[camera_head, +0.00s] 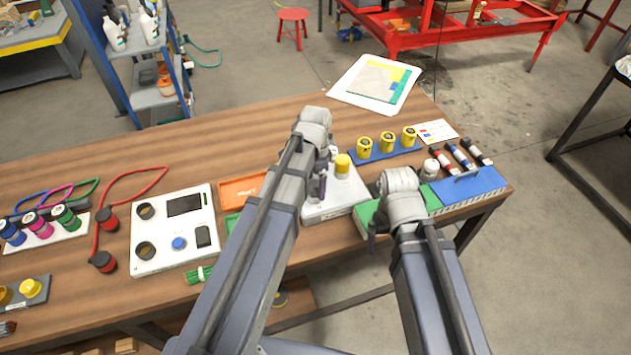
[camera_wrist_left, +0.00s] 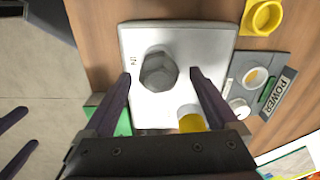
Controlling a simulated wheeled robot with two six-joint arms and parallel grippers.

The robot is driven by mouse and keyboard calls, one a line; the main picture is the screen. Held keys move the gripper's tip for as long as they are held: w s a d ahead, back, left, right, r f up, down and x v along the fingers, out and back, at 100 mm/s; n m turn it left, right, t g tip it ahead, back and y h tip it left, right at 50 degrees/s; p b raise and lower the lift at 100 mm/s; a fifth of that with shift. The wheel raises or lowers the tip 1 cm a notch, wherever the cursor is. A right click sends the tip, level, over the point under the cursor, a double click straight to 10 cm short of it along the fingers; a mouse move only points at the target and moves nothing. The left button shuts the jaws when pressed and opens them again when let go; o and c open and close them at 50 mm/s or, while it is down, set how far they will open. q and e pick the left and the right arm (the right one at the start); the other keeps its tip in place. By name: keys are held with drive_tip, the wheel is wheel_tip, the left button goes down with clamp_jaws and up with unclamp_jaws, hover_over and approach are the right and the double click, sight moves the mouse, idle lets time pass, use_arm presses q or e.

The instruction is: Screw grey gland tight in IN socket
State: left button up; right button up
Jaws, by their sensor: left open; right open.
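The grey gland (camera_wrist_left: 158,72) is a hex-headed piece in the left wrist view. It sits at the IN-marked part of a white box (camera_wrist_left: 215,45), which also shows in the head view (camera_head: 340,203). Whether it is seated fully cannot be told. My left gripper (camera_wrist_left: 161,74) is open above the box, one finger on each side of the gland with gaps to both. In the head view my left gripper (camera_head: 318,187) partly hides the box and hides the gland. My right gripper's two dark fingers (camera_wrist_left: 18,140) show apart and empty at the left edge of the wrist view.
A yellow cap (camera_head: 342,163) stands on the box close to my left gripper. Yellow cups (camera_head: 387,142) stand in a row behind it. A green tray (camera_head: 372,222) and a blue case (camera_head: 470,190) lie to the right. A white panel (camera_head: 172,228) lies left.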

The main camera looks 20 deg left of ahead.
use_arm(q)
drive_tip(key=n, duration=0.4)
drive_tip(key=shift+n, duration=0.4)
drive_tip(key=n, duration=0.4)
drive_tip(key=c, duration=1.4)
drive_tip(key=m, duration=0.4)
drive_tip(key=shift+m, duration=0.3)
drive_tip(key=m, duration=0.4)
